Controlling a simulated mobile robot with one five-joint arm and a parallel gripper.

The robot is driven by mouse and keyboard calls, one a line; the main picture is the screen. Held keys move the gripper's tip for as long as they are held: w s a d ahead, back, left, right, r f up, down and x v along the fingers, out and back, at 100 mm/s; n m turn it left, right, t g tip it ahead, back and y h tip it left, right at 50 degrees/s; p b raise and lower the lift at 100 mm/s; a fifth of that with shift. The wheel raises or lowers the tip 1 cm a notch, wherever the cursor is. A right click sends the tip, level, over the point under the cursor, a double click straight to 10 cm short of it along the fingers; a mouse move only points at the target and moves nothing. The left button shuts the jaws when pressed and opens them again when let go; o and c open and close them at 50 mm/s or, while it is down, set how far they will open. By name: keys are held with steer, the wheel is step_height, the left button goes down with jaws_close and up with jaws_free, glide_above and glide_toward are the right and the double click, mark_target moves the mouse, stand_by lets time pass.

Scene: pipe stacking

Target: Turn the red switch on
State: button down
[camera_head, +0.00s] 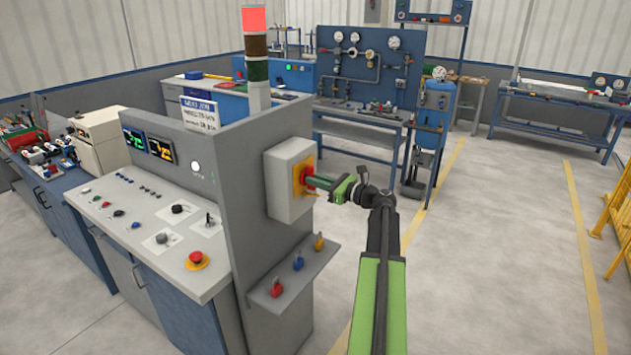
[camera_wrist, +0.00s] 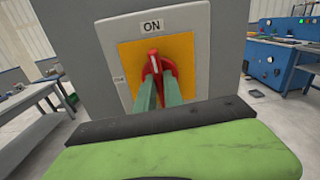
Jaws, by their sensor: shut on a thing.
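The red switch (camera_head: 309,170) is a rotary handle on a yellow plate, mounted on a grey box (camera_head: 284,195) on the side of the control console. In the wrist view the red switch (camera_wrist: 154,63) stands roughly upright, with its white mark pointing up toward the ON label (camera_wrist: 151,26). A second small label at the plate's left is partly cut off and hard to read. My gripper (camera_wrist: 159,82) is shut on the red switch, with one green finger on each side. In the head view my gripper (camera_head: 318,181) reaches the box from the right; its fingers partly cover the handle.
A small shelf (camera_head: 293,275) with red, blue and yellow items juts out below the box. The console top (camera_head: 150,225) carries knobs and a red button. A signal tower (camera_head: 256,55) shows its red lamp lit. Open floor lies to the right.

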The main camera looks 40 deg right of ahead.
steer(key=shift+m, duration=0.5)
steer(key=c, duration=1.5)
jaws_free()
steer(key=shift+o, duration=0.2)
steer(key=v, duration=1.7)
steer(key=shift+s, duration=0.25)
